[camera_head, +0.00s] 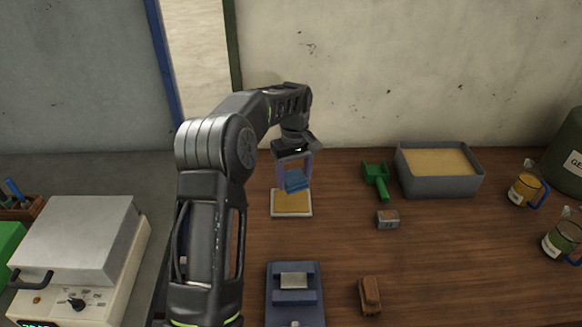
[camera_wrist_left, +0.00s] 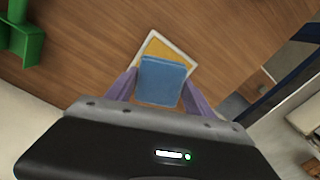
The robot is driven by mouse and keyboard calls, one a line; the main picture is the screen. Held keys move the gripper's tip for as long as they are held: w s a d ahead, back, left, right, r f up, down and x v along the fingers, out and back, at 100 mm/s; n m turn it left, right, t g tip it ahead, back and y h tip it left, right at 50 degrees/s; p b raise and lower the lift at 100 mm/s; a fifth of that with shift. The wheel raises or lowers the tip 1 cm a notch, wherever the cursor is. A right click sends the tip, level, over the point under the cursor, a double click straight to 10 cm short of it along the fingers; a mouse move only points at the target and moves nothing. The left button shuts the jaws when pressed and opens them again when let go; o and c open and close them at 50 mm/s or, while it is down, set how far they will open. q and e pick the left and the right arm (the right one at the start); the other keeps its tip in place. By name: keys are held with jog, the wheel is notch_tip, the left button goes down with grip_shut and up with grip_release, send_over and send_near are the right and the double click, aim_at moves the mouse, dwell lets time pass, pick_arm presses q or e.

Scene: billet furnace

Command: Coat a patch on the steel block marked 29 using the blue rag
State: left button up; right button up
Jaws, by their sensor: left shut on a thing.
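My left gripper (camera_head: 294,176) is shut on the blue rag (camera_head: 296,181), a folded blue piece. The rag is above a shallow white-rimmed tray (camera_head: 292,216) with an orange-yellow fill. In the left wrist view the rag (camera_wrist_left: 162,80) sits between the purple fingers and covers part of the tray (camera_wrist_left: 186,58). From these views I cannot tell if the rag touches the fill. A small steel block (camera_head: 388,219) lies to the right on the table, its mark too small to read. Another steel block (camera_head: 294,281) sits in a blue-grey holder (camera_head: 295,310). My right gripper is out of view.
A green scoop (camera_head: 376,178) and a grey bin (camera_head: 440,186) of tan material stand at the back right. A brown brush-like object (camera_head: 370,295) lies in front. Jugs (camera_head: 525,190) stand far right; a white furnace-like box (camera_head: 75,245) is left.

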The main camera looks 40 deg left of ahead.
pick_arm(q)
jog(key=shift+a+r, duration=0.1)
jog(key=shift+a, duration=0.45)
jog(key=b, duration=0.4)
send_over(291, 201)
notch_tip(291, 201, down, 5)
jog(key=shift+r, duration=0.15)
jog(key=shift+f, duration=0.65)
jog(key=shift+f+b, duration=0.45)
jog(key=shift+f, duration=0.15)
dwell(1.4)
jog(key=shift+r+p, duration=2.5)
jog(key=shift+r, duration=1.1)
